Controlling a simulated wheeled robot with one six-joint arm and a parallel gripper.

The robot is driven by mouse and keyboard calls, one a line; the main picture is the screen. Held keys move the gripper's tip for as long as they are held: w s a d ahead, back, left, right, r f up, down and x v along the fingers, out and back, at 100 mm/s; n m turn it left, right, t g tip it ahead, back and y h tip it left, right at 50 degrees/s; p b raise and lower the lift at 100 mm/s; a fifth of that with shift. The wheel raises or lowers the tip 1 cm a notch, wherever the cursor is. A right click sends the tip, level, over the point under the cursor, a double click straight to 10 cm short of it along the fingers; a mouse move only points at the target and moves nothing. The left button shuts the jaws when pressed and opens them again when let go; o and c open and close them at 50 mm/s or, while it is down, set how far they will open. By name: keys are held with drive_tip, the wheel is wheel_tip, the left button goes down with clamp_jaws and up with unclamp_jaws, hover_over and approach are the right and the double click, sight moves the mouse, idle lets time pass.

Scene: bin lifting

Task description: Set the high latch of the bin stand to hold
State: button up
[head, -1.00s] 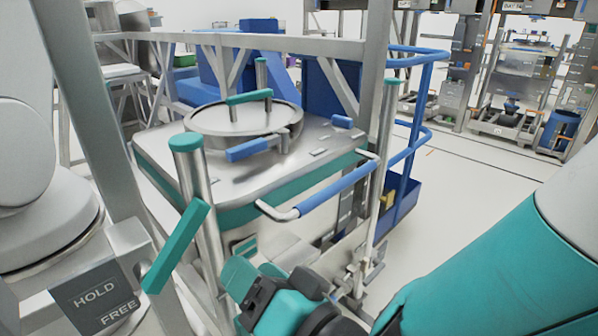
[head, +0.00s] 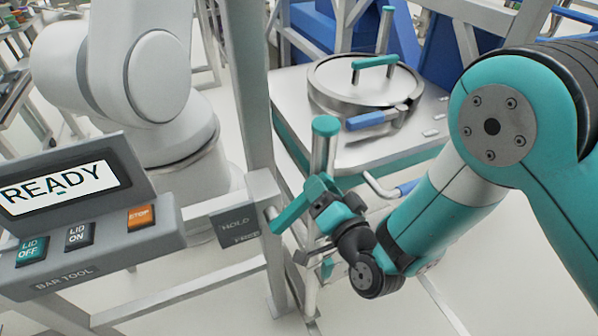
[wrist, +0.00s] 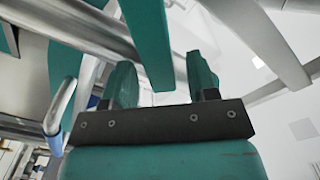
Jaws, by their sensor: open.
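The high latch (head: 288,213) is a teal bar slanting down and left from a steel post with a teal cap. Its lower end is close to the HOLD/FREE plate (head: 238,227); I cannot tell which word it marks. My gripper (head: 326,194) is at the latch's upper right part in the head view. In the wrist view the two teal fingers (wrist: 163,82) stand apart, and a teal bar, seemingly the latch (wrist: 147,40), comes down between them. Whether they touch it is not clear.
The steel bin (head: 345,150) with its round lid (head: 365,85) stands behind the post. A panel reading READY (head: 60,188) is at the left, below a white robot arm (head: 150,80). Frame uprights and a bent blue-gripped handle (head: 405,188) are close to my gripper.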

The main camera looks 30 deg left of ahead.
drive_tip(key=shift+w+a, duration=0.25)
drive_tip(key=shift+c, duration=0.4)
clamp_jaws()
drive_tip(key=shift+f, duration=0.15)
